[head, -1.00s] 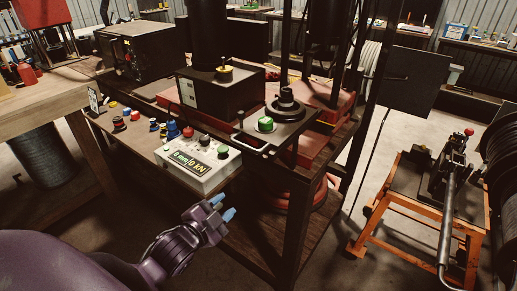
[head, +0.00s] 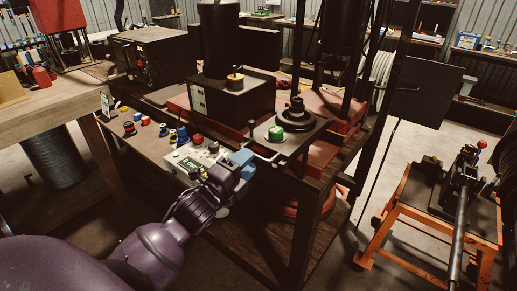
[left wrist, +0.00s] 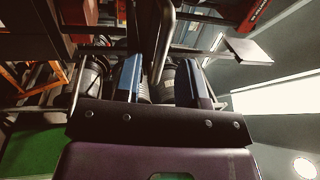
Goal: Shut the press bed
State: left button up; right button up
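The press bed (head: 308,136) is a dark plate that juts out from the press, with a green-topped piece (head: 276,133) and a black stepped die (head: 296,110) on it. Its thin metal handle (head: 266,158) sticks out at the near left edge. My left gripper (head: 245,163) is at the left end of this handle, blue fingertips toward it. In the left wrist view the blue-padded fingers (left wrist: 165,78) are apart, and a metal bar (left wrist: 166,35) shows in line with the gap between them. I cannot tell whether they touch it. My right gripper is not in view.
A control box (head: 187,158) with a display and buttons sits just behind my left gripper, partly hidden by it. Small colored knobs (head: 130,128) stand on the bench to the left. An orange stand (head: 398,215) with a lever tool is at the right.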

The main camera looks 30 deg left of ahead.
pick_arm(q)
jog(key=shift+w+d+r, duration=0.1)
jog(key=shift+w+r, duration=0.15)
jog(key=shift+w, duration=1.05)
jog(key=shift+w+d+r, duration=0.1)
jog(key=shift+w+r, duration=0.1)
jog(key=shift+w, duration=1.05)
jog(key=c, duration=0.7)
jog(key=shift+r, duration=0.1)
grip_shut()
jog(key=shift+w, duration=0.1)
